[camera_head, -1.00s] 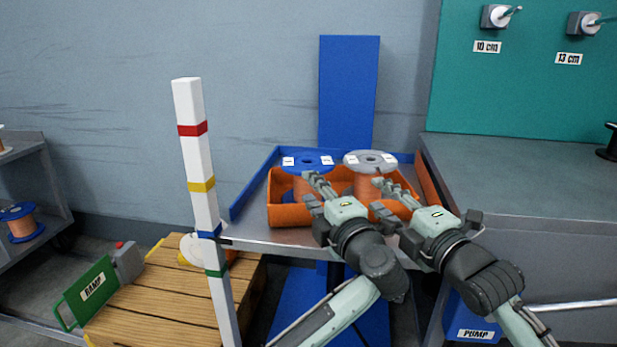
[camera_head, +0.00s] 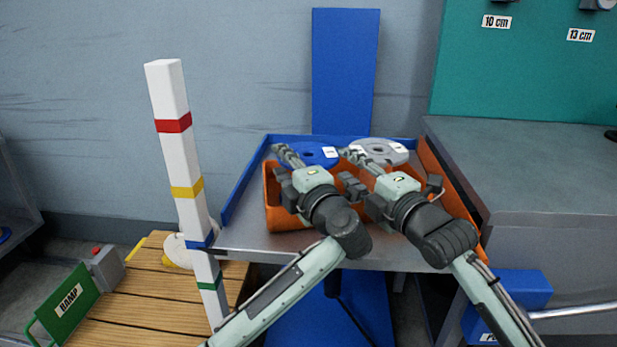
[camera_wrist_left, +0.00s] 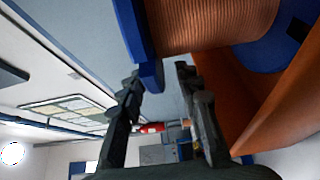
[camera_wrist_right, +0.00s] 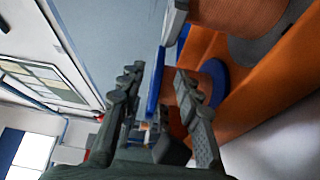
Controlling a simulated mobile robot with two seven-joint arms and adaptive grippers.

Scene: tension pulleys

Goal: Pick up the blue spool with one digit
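The blue spool (camera_head: 318,154) stands in the orange bin, with copper-coloured wire below its top flange. A white label shows on the flange, but its marking is too small to read. In the left wrist view the blue flange (camera_wrist_left: 130,28) reaches down to the fingertips beside the wire. My left gripper (camera_head: 281,164) is open at the blue spool's left side; I cannot tell whether it touches. My right gripper (camera_head: 347,167) is open between the blue and grey spools, its fingers apart in the right wrist view (camera_wrist_right: 157,75). It partly hides the grey spool.
The grey spool (camera_head: 390,149) stands right of the blue one. The orange bin (camera_head: 277,218) sits on a blue-edged metal tray (camera_head: 238,236). A striped white post (camera_head: 178,140) rises at left, close to my left arm. A grey workbench (camera_head: 540,160) borders the tray at right.

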